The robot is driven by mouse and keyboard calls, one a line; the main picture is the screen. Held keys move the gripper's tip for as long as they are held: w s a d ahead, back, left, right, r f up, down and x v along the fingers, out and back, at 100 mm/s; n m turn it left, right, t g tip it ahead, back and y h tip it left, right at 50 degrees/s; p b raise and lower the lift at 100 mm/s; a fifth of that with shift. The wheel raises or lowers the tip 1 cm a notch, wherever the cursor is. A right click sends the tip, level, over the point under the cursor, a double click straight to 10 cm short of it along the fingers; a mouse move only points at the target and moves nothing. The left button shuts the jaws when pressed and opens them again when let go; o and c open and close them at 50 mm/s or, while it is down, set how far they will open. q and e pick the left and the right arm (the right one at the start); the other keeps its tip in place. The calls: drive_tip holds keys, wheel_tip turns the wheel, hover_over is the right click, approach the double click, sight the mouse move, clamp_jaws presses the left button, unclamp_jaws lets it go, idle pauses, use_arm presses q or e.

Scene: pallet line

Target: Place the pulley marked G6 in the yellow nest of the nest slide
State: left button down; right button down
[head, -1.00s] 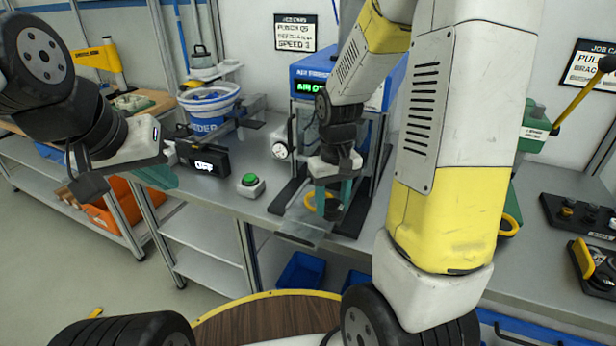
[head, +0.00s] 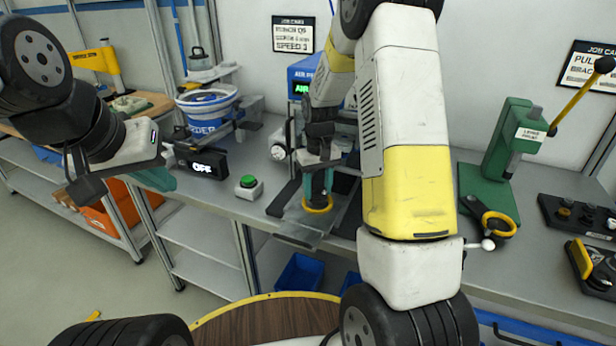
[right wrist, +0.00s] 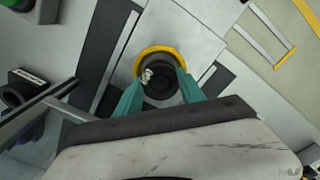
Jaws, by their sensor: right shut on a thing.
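My right gripper (head: 317,192) is shut on a small dark pulley (right wrist: 160,84), held between its teal fingers. The yellow nest (head: 318,208) is a ring on the grey nest slide (head: 300,232). It also shows in the right wrist view (right wrist: 158,50), curving around the far side of the pulley. The pulley is at the nest, but I cannot tell whether it is seated or slightly above. No G6 mark is readable. My left gripper (head: 155,180) is over the floor side of the bench at the left, apart from everything; its finger gap is unclear.
A green lever press (head: 500,165) stands to the right. The press frame with a blue top rises close behind the slide.

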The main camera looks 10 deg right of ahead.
sight(318, 192)
drive_tip(key=shift+f, duration=0.25)
drive_tip(key=shift+f, duration=0.3)
drive_tip(key=c, duration=0.7)
unclamp_jaws()
drive_tip(key=shift+r, duration=0.15)
wheel_tip(318, 192, up, 12)
drive_tip(key=r, duration=0.1)
drive_tip(key=s+r+t+y, duration=0.1)
drive_tip(key=s+r+t, duration=0.2)
drive_tip(key=s+r, duration=0.8)
drive_tip(key=s+a+m+t+y, duration=0.1)
drive_tip(key=s+a+t, duration=0.1)
drive_tip(key=s, duration=1.1)
drive_tip(key=shift+s+r+m+t, duration=0.15)
drive_tip(key=shift+r+m+t, duration=0.2)
drive_tip(key=shift+t, duration=0.25)
